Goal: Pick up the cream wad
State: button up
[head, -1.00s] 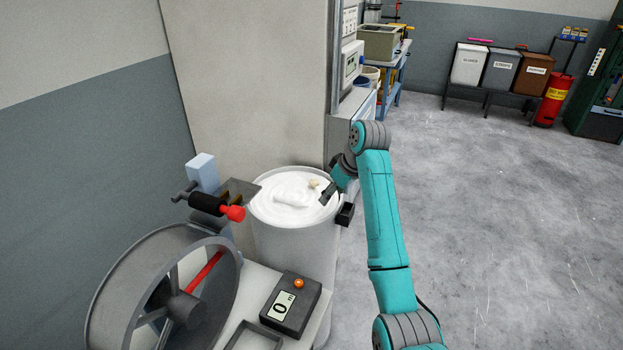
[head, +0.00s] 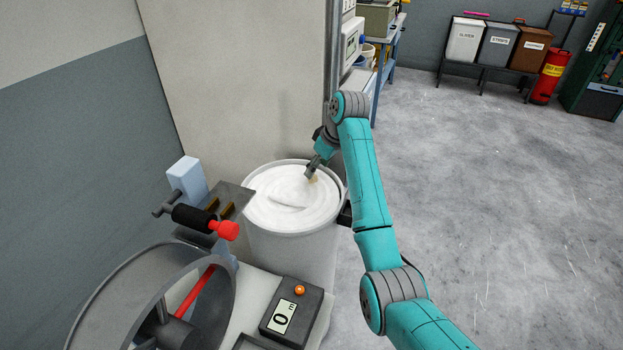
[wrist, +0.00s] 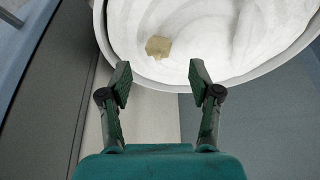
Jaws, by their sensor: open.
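The cream wad (wrist: 158,46) is a small beige lump lying on the coiled white sliver (wrist: 238,40) inside the round can (wrist: 167,86), near its rim in the wrist view. In the head view the wad (head: 313,180) is a small patch at the upper right of the can's contents, partly hidden by my gripper (head: 312,170). In the wrist view my gripper (wrist: 160,75) is open and empty. Its two fingertips are spread at the can's rim, and the wad lies beyond them, roughly in line with the gap.
A wheel machine with a red-tipped handle (head: 225,229) and a counter box (head: 291,311) stand in front of the can. A tall cream panel (head: 235,90) rises behind it. Labelled bins (head: 497,45) and a red extinguisher (head: 549,77) stand far back. The floor at right is clear.

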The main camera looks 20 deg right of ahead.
jog(key=shift+x, duration=2.55)
jog(key=shift+w, duration=0.1)
jog(key=c, duration=0.8)
